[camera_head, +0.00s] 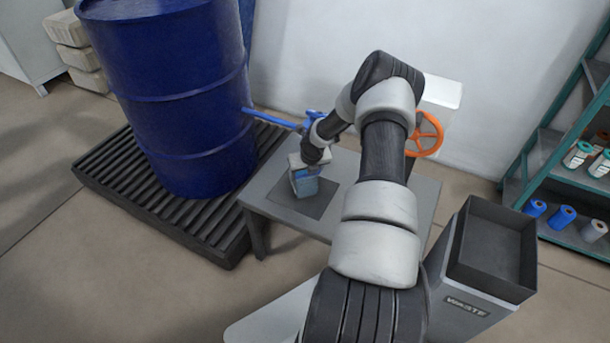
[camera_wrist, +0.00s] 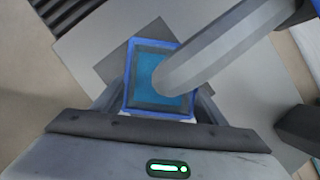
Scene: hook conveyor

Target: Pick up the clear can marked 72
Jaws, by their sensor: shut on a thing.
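A small box-shaped clear can (camera_head: 305,186) with blue-teal contents is at the dark square mat (camera_head: 322,203) on the grey table. I cannot read a 72 on it. In the wrist view the can (camera_wrist: 146,72) shows from above, with a blue edge, a dark inner rim and a teal inside. My gripper (camera_head: 308,162) is shut on the can, with a finger on either side in the wrist view. I cannot tell whether the can touches the mat. A grey spout-like bar (camera_wrist: 215,55) reaches over the can from the upper right and hides part of it.
A large blue drum (camera_head: 180,90) stands on a black slatted pallet (camera_head: 135,190) to the left. A blue lever (camera_head: 270,118) juts near my gripper. An orange handwheel (camera_head: 428,133) is behind my arm. A waste bin (camera_head: 495,250) and a shelf (camera_head: 560,180) with several cans are right.

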